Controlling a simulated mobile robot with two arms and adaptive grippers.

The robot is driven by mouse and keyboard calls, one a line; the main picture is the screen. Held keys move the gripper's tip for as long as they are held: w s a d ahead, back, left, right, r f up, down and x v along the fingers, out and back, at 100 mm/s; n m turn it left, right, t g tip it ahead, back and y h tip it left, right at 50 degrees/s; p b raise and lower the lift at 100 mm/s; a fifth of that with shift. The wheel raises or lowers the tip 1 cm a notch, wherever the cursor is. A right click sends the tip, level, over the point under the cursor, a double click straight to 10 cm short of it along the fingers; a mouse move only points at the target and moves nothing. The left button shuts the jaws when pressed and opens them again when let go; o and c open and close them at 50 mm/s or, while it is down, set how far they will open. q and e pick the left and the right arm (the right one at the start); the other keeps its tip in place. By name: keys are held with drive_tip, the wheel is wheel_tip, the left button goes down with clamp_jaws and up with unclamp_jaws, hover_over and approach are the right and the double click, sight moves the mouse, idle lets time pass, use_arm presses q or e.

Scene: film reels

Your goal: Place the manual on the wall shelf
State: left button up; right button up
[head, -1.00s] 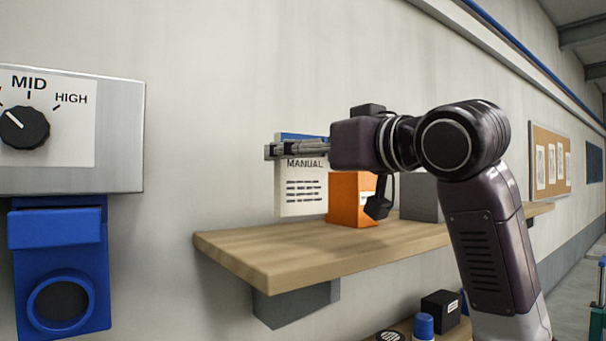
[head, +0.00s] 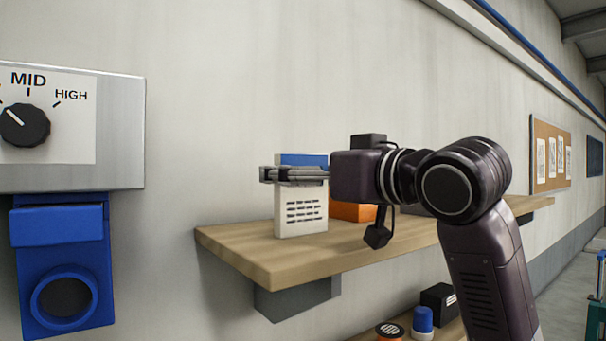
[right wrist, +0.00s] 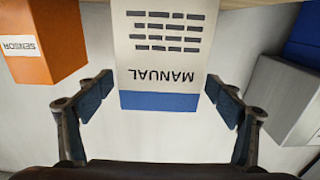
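The manual (head: 301,210) is a white booklet with a blue top band and dark text lines. It stands upright on the wooden wall shelf (head: 262,258), near its left end. My right gripper (head: 265,174) is level with its upper part, and the fingers hide the title in the head view. In the right wrist view the manual (right wrist: 165,62) appears upside down between the splayed fingers of my right gripper (right wrist: 158,88), with gaps beside its blue end. The gripper looks open. My left gripper is in neither view.
An orange box (head: 352,212) labelled SENSOR in the right wrist view (right wrist: 42,45) stands right of the manual on the shelf. A grey box (right wrist: 294,100) shows at the right of the wrist view. A control panel (head: 120,130) hangs at left.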

drive_tip(key=shift+d+r, duration=0.1)
drive_tip(key=b+v, duration=0.5)
drive_tip(key=v, duration=0.5)
drive_tip(key=shift+s+d, duration=0.2)
drive_tip(key=shift+s, duration=0.15)
drive_tip(key=shift+s+d+b, duration=0.25)
drive_tip(key=shift+s+b, duration=0.1)
drive_tip(key=shift+s, duration=0.15)
